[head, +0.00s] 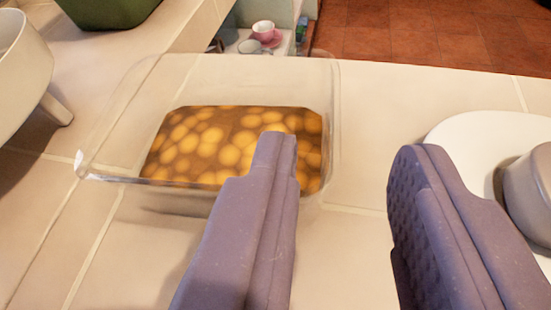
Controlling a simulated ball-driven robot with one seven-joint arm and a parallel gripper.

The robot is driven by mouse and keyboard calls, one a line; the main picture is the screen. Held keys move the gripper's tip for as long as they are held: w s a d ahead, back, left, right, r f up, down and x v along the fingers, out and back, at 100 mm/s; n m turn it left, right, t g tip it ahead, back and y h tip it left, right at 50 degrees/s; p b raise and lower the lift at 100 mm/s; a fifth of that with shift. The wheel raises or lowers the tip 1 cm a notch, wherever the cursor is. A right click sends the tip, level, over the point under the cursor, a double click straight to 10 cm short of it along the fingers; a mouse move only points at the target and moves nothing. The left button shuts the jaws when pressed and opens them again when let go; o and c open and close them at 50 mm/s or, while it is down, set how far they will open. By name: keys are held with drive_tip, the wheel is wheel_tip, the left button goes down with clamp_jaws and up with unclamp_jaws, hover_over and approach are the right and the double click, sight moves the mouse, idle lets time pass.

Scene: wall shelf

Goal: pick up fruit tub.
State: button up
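The fruit tub (230,140) is a clear, box-shaped tub with round yellow-orange fruit in brown liquid. It stands on the pale tiled surface in the middle of the head view. My gripper (345,150) is open, with its two purple-grey fingers spread wide apart. The left finger overlaps the tub's right front part in the picture and hides some of the fruit. The right finger is to the right of the tub, over bare tile and near a white plate. I cannot tell whether the left finger touches the tub.
A white plate (470,135) with a grey bowl (530,190) on it is at the right. A white footed vessel (22,75) is at the left edge, and a green container (108,10) at the top left. A pink cup and saucer (264,32) sit lower, beyond the far edge.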

sight(332, 106)
drive_tip(key=b+x, duration=0.1)
drive_tip(key=x, duration=0.3)
drive_tip(key=b+x, duration=0.2)
drive_tip(key=x, duration=0.3)
drive_tip(key=shift+a+f, duration=0.1)
drive_tip(key=shift+f, duration=0.05)
clamp_jaws()
